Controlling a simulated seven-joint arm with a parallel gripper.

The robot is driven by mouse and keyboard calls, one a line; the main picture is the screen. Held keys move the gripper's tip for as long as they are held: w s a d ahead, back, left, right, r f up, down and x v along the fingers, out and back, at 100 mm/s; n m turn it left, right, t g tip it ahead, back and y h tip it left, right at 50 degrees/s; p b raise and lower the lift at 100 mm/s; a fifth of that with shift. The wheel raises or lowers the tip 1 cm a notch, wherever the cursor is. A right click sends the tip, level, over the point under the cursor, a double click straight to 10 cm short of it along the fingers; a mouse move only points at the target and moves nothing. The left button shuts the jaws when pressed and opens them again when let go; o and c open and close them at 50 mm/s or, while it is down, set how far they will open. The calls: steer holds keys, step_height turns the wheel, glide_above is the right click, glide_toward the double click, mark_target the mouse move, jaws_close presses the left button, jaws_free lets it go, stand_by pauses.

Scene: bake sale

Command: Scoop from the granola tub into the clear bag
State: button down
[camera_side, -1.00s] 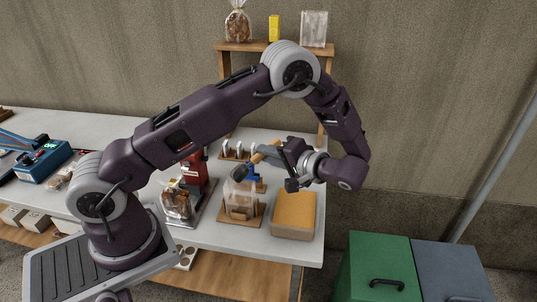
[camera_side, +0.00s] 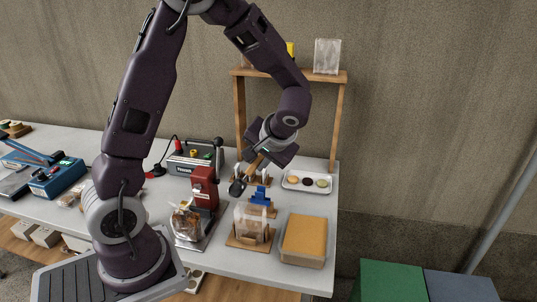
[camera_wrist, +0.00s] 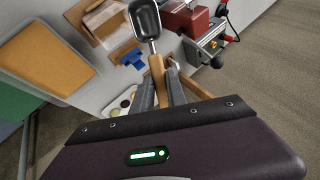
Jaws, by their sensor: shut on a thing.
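My gripper (camera_side: 262,158) is shut on the wooden handle of a scoop (camera_side: 237,188), held above the table behind the clear bag. In the wrist view the scoop's dark bowl (camera_wrist: 146,19) points away from my gripper (camera_wrist: 160,90), and I see no granola in it. The clear bag (camera_side: 252,222) stands upright on a wooden stand, apart from the scoop; its contents are hard to tell. It shows partly in the wrist view (camera_wrist: 108,22). The granola tub (camera_side: 304,241), filled with golden-brown granola, stands right of the bag. It also shows at the wrist view's left (camera_wrist: 45,65).
A blue clip (camera_side: 261,196) stands behind the bag. A red device (camera_side: 204,188) and a filled bag (camera_side: 187,222) stand to the left. A tray of round pieces (camera_side: 307,181) lies behind the tub. A wooden shelf (camera_side: 290,74) rises at the back.

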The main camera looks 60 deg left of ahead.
steer(key=h, duration=0.1)
steer(key=r+t+h, duration=0.1)
steer(key=shift+w+a+r+h, duration=0.15)
steer(key=shift+a+r+h, duration=0.1)
steer(key=shift+r+h, duration=0.05)
steer(key=r+h, duration=0.1)
steer(key=w+a+r+t+h, duration=0.1)
steer(key=r, duration=0.1)
steer(key=shift+w+a+r+h, duration=0.1)
steer(key=shift+a+r+h, duration=0.05)
steer(key=shift+h, duration=0.15)
step_height(320, 180, down, 5)
steer(key=shift+f, duration=0.1)
